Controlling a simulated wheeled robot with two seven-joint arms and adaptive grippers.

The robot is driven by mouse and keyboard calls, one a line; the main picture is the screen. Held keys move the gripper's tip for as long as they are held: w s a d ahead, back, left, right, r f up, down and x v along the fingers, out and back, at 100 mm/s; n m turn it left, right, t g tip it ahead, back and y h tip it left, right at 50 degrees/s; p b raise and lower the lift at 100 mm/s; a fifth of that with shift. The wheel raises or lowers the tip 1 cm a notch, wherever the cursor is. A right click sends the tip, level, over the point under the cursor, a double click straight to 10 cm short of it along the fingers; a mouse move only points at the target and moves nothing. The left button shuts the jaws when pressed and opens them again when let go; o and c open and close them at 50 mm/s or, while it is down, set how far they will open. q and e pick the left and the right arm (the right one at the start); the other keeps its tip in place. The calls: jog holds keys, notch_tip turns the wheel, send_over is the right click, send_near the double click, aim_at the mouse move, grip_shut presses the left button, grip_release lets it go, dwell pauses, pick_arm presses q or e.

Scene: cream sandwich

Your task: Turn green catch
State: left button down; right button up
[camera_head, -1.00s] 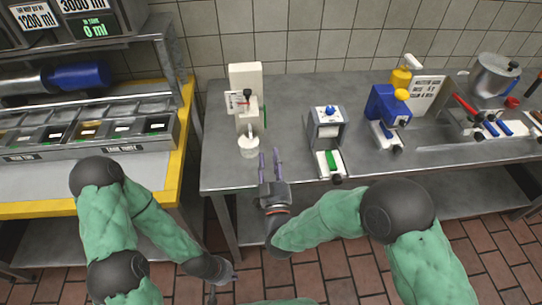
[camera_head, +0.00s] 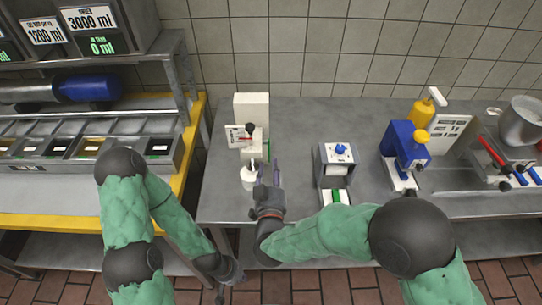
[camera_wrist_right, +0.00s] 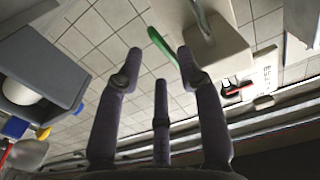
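The green catch (camera_head: 267,146) shows as a thin green strip on the right side of a white dispenser (camera_head: 251,108). In the right wrist view a long green lever (camera_wrist_right: 160,46), apparently this catch, lies just beyond and between the spread fingertips. My right gripper (camera_head: 268,172) is open and empty, in front of the dispenser and right of its white cup (camera_head: 249,178). Its fingers also show apart in the right wrist view (camera_wrist_right: 157,65). I cannot tell whether they touch the lever. My left gripper (camera_head: 221,286) hangs low before the counter; its fingers are unclear.
A grey machine (camera_head: 336,166) with a blue knob stands close right of my right gripper. A blue device (camera_head: 404,146) and a yellow pump bottle (camera_head: 425,108) stand further right. The yellow-edged ingredient station (camera_head: 190,150) is at left. Bare counter (camera_head: 290,125) separates the machines.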

jog(key=shift+w+b, duration=0.55)
jog(key=shift+w, duration=2.25)
grip_shut()
